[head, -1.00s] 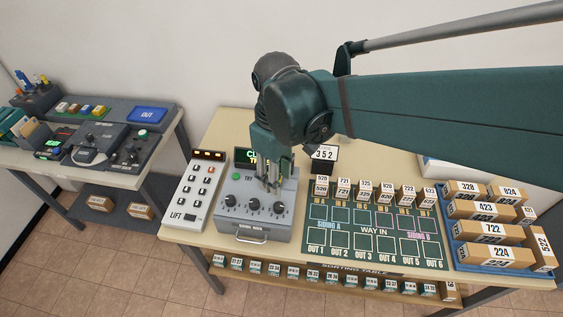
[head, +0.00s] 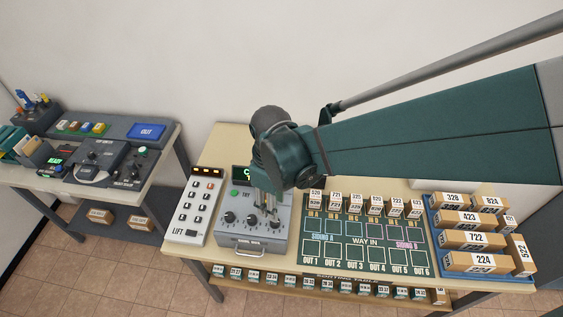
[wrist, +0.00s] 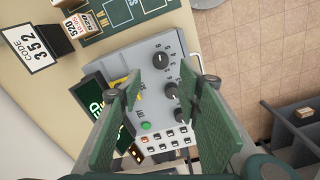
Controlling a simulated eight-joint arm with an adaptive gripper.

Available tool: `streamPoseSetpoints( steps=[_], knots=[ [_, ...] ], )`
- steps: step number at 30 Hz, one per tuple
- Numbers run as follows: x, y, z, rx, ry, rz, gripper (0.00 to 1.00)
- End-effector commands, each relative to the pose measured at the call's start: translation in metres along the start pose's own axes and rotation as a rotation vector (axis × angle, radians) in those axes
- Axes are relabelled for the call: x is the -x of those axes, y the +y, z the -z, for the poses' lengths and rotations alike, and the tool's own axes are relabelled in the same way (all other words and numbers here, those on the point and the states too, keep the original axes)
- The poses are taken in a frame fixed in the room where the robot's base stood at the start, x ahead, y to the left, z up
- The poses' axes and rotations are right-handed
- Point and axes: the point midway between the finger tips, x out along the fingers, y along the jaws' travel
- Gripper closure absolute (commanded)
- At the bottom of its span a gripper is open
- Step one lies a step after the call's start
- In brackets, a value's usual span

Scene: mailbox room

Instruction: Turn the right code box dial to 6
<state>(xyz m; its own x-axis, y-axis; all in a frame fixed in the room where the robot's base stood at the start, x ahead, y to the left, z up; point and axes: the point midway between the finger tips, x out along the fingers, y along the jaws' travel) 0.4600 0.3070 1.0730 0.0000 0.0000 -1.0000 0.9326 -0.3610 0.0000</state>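The grey code box (head: 254,241) stands on the table with a row of three dark dials on its sloped face. The right dial (wrist: 160,59) shows between my fingers in the wrist view, with the middle dial (wrist: 171,90) and the left dial (wrist: 180,115) below it. My gripper (head: 265,212) is over the right part of the box face in the head view, its fingers pointing down. In the wrist view its fingers (wrist: 160,75) are spread with a gap between them. I cannot tell whether they touch the dial. The dial settings are too small to read.
A code card reading 352 (wrist: 34,47) stands near the box. The LIFT keypad (head: 196,208) is close on the box's left. The sorting board (head: 365,240) with small parcels is on the right, then a blue tray (head: 436,245) of parcels. A green-lettered display (wrist: 95,105) stands behind the dials.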

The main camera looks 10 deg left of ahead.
Motion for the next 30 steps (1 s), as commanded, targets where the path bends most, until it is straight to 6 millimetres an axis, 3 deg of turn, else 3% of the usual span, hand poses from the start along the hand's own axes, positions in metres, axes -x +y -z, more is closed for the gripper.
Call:
streamPoseSetpoints(
  steps=[23,30],
  knots=[
    [-0.01,-0.001,-0.002,0.021,0.0,0.0,0.66],
    [-0.022,-0.001,-0.002,0.02,0.0,0.0,0.66]
  ],
)
